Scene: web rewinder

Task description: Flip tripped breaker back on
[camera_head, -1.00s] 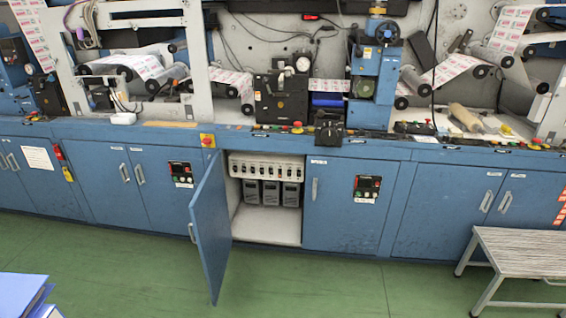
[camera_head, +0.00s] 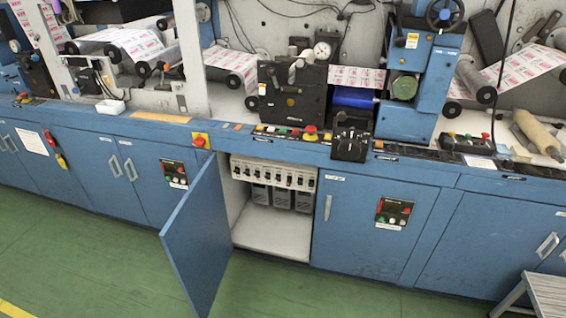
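A row of several breakers (camera_head: 273,176) sits in a white panel at the top of an open cabinet (camera_head: 270,238) in the blue machine base. Their dark switches show, but they are too small to tell which one is tripped. The blue cabinet door (camera_head: 197,240) stands swung open toward me, on the left of the opening. Neither of my grippers is in view.
Grey drive units (camera_head: 282,197) stand below the breakers. A red emergency button on a yellow plate (camera_head: 200,141) is above the door. A grey step stool (camera_head: 545,295) is at the lower right. The green floor (camera_head: 90,255) in front is mostly clear.

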